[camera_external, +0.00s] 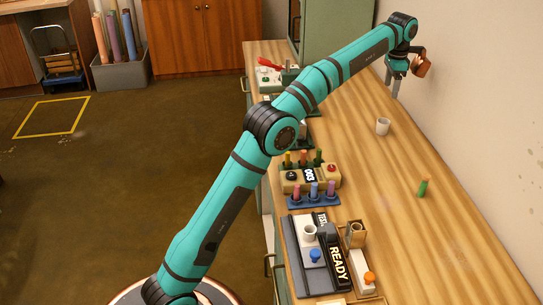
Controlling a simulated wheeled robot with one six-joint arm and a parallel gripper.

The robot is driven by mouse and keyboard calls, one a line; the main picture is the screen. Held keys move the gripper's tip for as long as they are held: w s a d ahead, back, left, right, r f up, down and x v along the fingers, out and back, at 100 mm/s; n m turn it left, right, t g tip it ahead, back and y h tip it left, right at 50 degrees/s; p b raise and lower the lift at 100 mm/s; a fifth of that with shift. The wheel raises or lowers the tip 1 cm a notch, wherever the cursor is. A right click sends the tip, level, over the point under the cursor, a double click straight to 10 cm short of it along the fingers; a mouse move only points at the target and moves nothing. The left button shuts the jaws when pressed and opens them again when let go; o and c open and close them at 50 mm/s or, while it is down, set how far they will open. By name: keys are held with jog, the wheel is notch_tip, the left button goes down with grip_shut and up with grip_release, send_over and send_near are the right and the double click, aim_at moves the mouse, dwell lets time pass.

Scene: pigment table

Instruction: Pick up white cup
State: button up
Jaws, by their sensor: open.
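A small white cup (383,126) stands upright on the wooden table near the wall. A second whitish cup (310,233) sits on the dark device at the front, left of the READY sign. My gripper (397,86) hangs above the table, up and slightly right of the cup by the wall, apart from it. Its jaws are open and point downward, with nothing seen between them.
The wooden table (420,225) runs along the wall. A green cylinder (422,188) stands on its right side. Several coloured vials in a blue rack (313,202), a box marked 003 (310,176) and the READY device (338,264) line the left edge. Bare table surrounds the cup.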

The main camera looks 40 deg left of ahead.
aim_at(384, 123)
notch_tip(384, 123, down, 16)
jog(key=shift+s+a+r, duration=0.1)
jog(key=shift+s, duration=0.05)
dwell(0.6)
jog(key=c, duration=1.1)
